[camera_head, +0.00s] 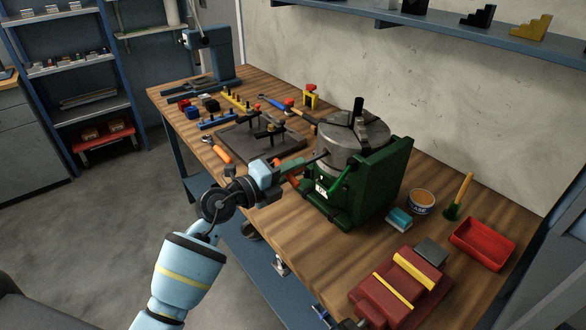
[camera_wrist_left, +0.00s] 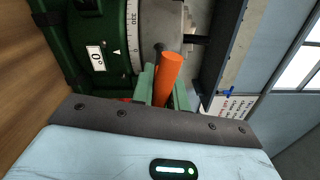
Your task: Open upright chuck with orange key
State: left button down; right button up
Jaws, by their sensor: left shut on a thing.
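The grey round chuck (camera_head: 352,143) sits with its face up on a green rotary table (camera_head: 380,180), with dark jaws standing on top. In the left wrist view the chuck (camera_wrist_left: 172,18) is just beyond the fingers. My left gripper (camera_head: 290,172) is at the near left side of the chuck. Its green fingers (camera_wrist_left: 162,88) are shut on the orange key (camera_wrist_left: 170,72), which points toward the chuck. The key's dark shaft reaches to the chuck's side; I cannot tell whether its tip is seated. My right gripper is not in view.
A dark plate (camera_head: 262,150) with clamps lies left. A red vise (camera_head: 400,290), a red bin (camera_head: 482,243), a tin (camera_head: 421,202) and a brush (camera_head: 458,200) stand right.

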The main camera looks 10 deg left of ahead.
pick_arm(q)
jog(key=shift+v, duration=1.15)
jog(key=v, duration=0.5)
jog(key=shift+s+a, duration=0.25)
dwell(0.5)
dwell(0.8)
